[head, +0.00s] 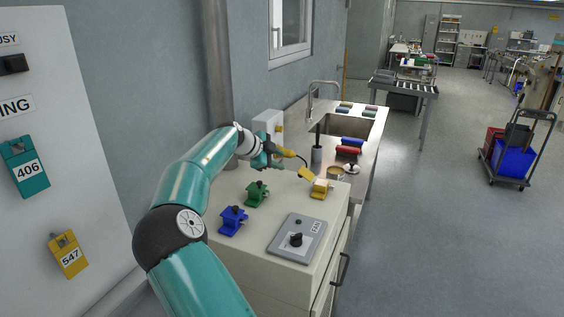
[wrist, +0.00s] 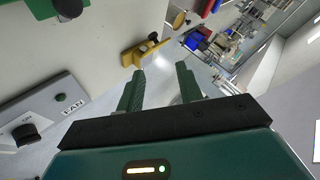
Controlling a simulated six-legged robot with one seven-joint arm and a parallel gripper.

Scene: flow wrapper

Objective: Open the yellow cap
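The yellow cap (head: 307,174) shows in the head view as a tilted yellow flap on the left of a pale block with a yellow base (head: 318,194), near the cabinet's far end. It looks raised off the block, unlike the blue and green units. In the wrist view the yellow unit (wrist: 138,53) lies just beyond the fingertips, with a black knob on it. My gripper (wrist: 160,69) is open, with an empty gap between its fingers. In the head view my gripper (head: 283,167) is left of the yellow cap; whether a finger touches it I cannot tell.
A green unit (head: 256,195) and a blue unit (head: 232,222) stand nearer on the white cabinet top. A grey control panel with a black knob (head: 296,240) lies at the front right. A sink counter (head: 366,150) with red and blue items is beyond.

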